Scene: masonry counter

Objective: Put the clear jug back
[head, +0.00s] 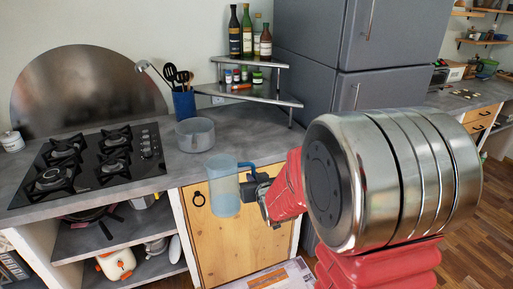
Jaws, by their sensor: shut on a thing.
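The clear jug (224,192) is see-through with a blue tint and a blue handle on its right side. It is upright in the head view, in front of the counter's front edge and the wooden cupboard door. My gripper (252,184) is shut on the jug at its handle side and comes from the right. The fingertips are small and partly hidden by the handle. The grey masonry counter (262,142) lies behind the jug.
A clear pot (195,134) and a blue utensil holder (184,104) stand on the counter behind the jug. A black gas hob (95,163) is at left. A corner shelf (262,98) with bottles stands at the back. The counter right of the pot looks clear.

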